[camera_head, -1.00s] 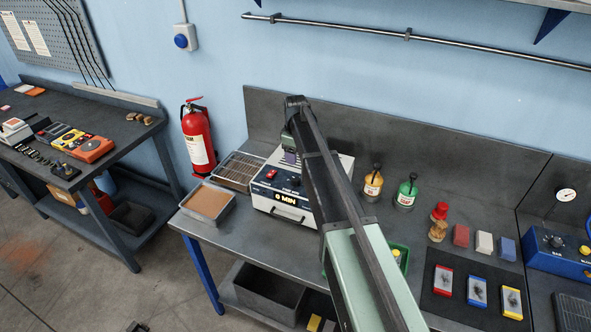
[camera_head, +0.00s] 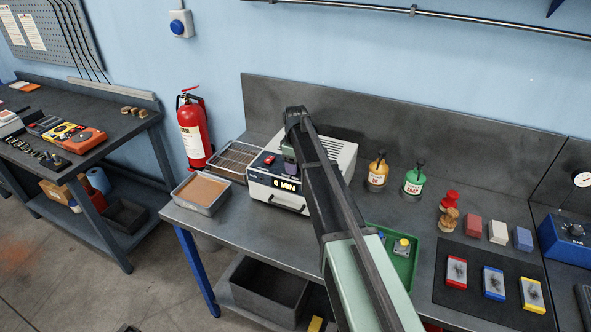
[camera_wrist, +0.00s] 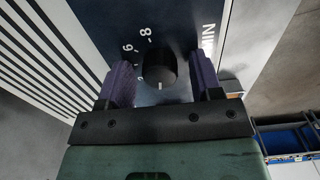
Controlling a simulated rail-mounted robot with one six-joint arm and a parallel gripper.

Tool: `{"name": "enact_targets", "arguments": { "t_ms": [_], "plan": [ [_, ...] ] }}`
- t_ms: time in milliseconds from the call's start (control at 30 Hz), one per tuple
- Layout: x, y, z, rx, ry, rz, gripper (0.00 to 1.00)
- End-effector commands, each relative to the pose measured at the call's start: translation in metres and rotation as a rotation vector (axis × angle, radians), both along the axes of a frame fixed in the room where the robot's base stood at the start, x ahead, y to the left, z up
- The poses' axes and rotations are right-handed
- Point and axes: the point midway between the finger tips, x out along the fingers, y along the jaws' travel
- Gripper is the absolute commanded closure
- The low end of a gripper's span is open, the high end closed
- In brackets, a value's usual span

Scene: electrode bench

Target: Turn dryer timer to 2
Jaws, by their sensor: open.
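The dryer (camera_head: 263,190) is a pale box with a dark front panel on the bench, and its display (camera_head: 284,186) reads 0 MIN. In the wrist view the black timer knob (camera_wrist: 156,70) sits between the two purple fingers of my gripper (camera_wrist: 162,82), with 6 and 8 printed beside it. The fingers are apart, one on each side of the knob, with visible gaps. A white mark shows on the knob's lower edge. In the head view my gripper (camera_head: 289,160) is at the dryer's front panel and hides the knob.
A red switch (camera_head: 269,159) is on the dryer's panel left of my gripper. A tray of brown material (camera_head: 183,201) and a wire rack (camera_head: 236,150) stand to the left. Yellow (camera_head: 377,172) and green (camera_head: 414,181) bottles and a green tray (camera_head: 408,248) are to the right.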

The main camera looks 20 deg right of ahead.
Motion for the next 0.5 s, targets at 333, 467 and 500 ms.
{"name": "enact_targets", "arguments": {
  "t_ms": [333, 467, 500],
  "plan": [
    [0.0000, 0.0000, 0.0014, 0.000, 0.000, 0.000, 0.79],
    [-0.0001, -0.0001, 0.0014, 0.000, 0.000, 0.000, 0.90],
    [-0.0001, -0.0001, 0.0014, 0.000, 0.000, -0.002, 0.90]
  ]
}}
